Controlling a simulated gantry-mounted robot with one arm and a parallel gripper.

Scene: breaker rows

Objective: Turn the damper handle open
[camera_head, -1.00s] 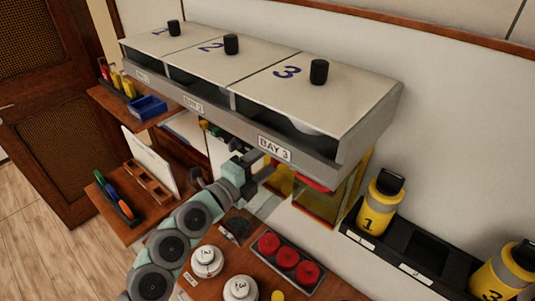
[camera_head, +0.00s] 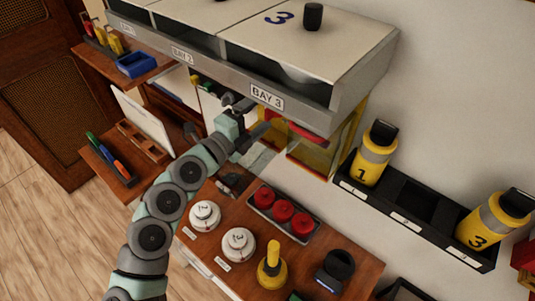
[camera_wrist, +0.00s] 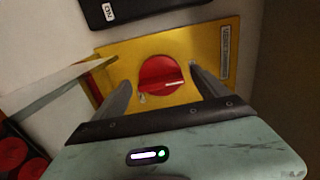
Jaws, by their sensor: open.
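A round red handle (camera_wrist: 162,78) with a pale mark toward its right side sits on a yellow plate (camera_wrist: 215,45) in the wrist view. In the head view my gripper (camera_head: 252,118) is under the edge of the BAY 3 cabinet (camera_head: 268,97), which hides much of the area around the handle.
The overhanging cabinet is close above my gripper. Below are white round dials (camera_head: 238,244), red buttons (camera_head: 282,210) and a yellow plunger (camera_head: 271,268) on a wooden shelf. A rack (camera_head: 420,225) with yellow canisters (camera_head: 373,155) is at right. A pale slanted panel (camera_wrist: 50,95) borders the plate at left.

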